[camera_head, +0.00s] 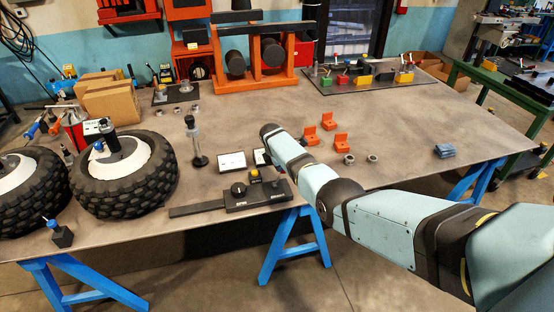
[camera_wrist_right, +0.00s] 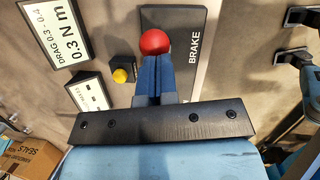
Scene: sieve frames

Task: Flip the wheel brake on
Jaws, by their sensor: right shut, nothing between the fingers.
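In the right wrist view a red ball knob (camera_wrist_right: 155,42) stands over a dark plate (camera_wrist_right: 190,70) marked BRAKE. My right gripper (camera_wrist_right: 155,62) is shut and empty, its fingertips right at the near side of the knob. I cannot tell whether they touch it. In the head view my right arm reaches in from the right over the table's front part. Its fingers and the red knob cannot be made out there. My left gripper is not in view.
Two thick-treaded wheels (camera_head: 165,185) lie on the table at the left. White labels (camera_head: 232,161) stand behind the fixture. In the wrist view a drag label (camera_wrist_right: 55,42) and a yellow button (camera_wrist_right: 121,76) sit left of the knob. Orange brackets (camera_head: 311,137) stand behind my arm.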

